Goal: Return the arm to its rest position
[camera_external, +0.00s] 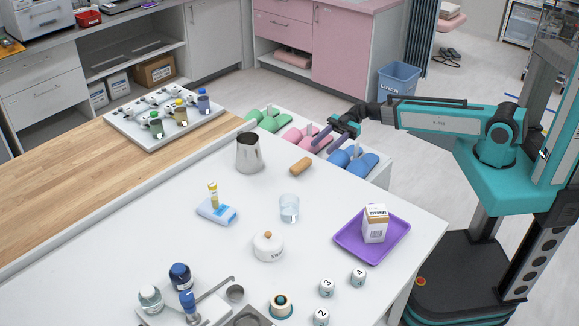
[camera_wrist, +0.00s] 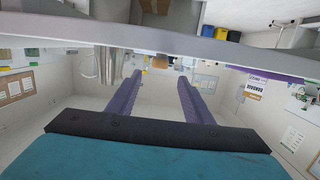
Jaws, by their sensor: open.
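My gripper (camera_external: 326,136) is open and empty in the external view.
A metal jug (camera_external: 249,153), a cork-coloured roll (camera_external: 301,165), a glass (camera_external: 289,208) and a purple tray (camera_external: 347,240) with a carton (camera_external: 375,224) stand on the table.

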